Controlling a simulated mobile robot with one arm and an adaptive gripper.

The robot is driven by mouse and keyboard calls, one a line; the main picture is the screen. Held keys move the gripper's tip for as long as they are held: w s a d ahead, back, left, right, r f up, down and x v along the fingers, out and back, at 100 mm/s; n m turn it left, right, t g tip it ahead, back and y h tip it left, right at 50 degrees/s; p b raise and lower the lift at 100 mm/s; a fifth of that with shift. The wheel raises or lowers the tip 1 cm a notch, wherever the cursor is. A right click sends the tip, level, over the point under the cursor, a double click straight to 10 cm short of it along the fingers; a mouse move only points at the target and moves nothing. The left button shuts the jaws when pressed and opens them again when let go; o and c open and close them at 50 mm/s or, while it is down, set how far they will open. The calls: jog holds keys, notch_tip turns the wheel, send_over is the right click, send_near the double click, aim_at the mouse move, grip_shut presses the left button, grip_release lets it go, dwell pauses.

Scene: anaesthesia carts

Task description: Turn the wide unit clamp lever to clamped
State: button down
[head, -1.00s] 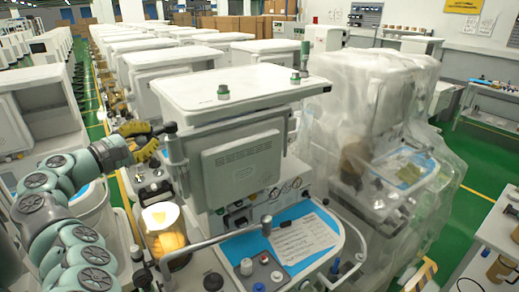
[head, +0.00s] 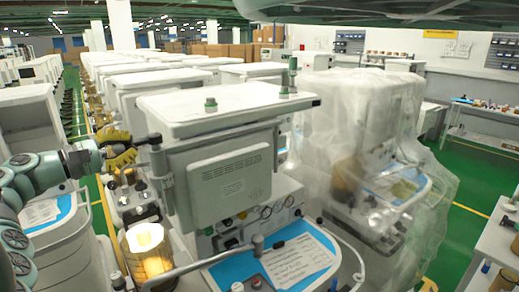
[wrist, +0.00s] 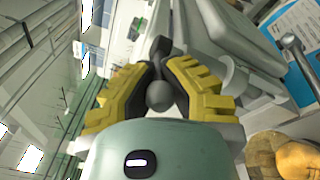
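The clamp lever (head: 143,140) is a short dark bar on top of a grey post (head: 165,172) at the left side of the wide unit (head: 228,182). It points left toward my gripper. My gripper (head: 122,150) has yellow fingers with dark pads and is level with the lever's outer end. In the wrist view, the lever's round dark knob (wrist: 159,95) sits between the fingers, and the pads of my gripper (wrist: 160,66) close in on the lever beyond the knob. The fingers look shut on it. The exact contact is partly hidden.
A lit amber canister (head: 148,258) stands below the gripper, beside a grey rail (head: 200,262). A plastic-wrapped unit (head: 350,150) is close on the right. Other carts (head: 140,85) line up behind. Green floor shows at far right.

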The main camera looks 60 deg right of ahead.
jog(key=shift+f, duration=0.15)
jog(key=c, duration=1)
grip_release()
jog(key=shift+d, duration=0.1)
jog(key=w+a, duration=0.2)
jog(key=a, duration=1)
jog(key=shift+w, duration=0.1)
